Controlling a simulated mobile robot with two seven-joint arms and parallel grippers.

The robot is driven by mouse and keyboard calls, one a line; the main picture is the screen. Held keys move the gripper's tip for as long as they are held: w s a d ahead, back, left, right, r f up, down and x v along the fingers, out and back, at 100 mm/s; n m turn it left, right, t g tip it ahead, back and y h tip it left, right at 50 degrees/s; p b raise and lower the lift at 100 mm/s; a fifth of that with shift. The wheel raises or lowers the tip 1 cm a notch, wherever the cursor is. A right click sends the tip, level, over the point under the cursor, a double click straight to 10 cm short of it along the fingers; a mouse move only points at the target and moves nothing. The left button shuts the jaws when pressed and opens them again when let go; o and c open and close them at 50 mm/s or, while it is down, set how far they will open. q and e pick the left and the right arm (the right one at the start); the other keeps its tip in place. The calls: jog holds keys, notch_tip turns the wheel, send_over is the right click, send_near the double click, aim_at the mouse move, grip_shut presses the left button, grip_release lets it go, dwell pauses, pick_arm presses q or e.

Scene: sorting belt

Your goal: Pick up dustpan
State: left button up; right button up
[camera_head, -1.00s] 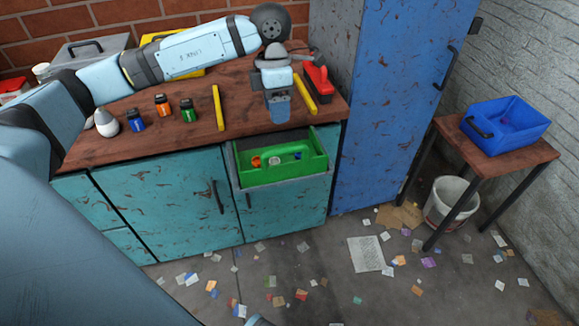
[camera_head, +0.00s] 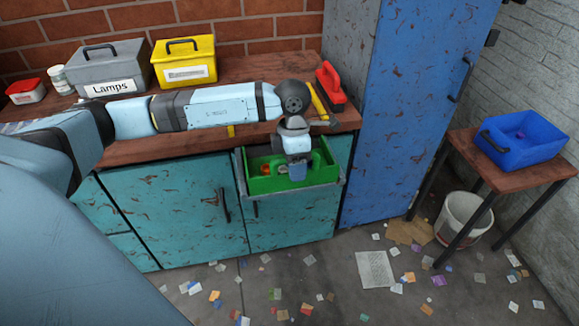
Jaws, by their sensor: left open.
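I cannot make out a dustpan for certain in this view. A red tool with a handle and dark edge (camera_head: 331,86) stands on the workbench, near its right end by the blue cabinet. My left gripper (camera_head: 297,172) points down over the open drawer and the green tray in it. It is open, with no object seen held in it. The gripper hides part of the tray's contents. My right gripper is not in view.
The green tray (camera_head: 262,185) sits in the open drawer. A grey Lamps box (camera_head: 100,68) and a yellow box (camera_head: 184,61) stand on the workbench (camera_head: 235,72). A blue bin (camera_head: 524,139) sits on a small table above a white bucket (camera_head: 465,217). Paper scraps litter the floor.

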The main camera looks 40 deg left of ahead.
pick_arm(q)
grip_shut()
jog(key=shift+r, duration=0.15)
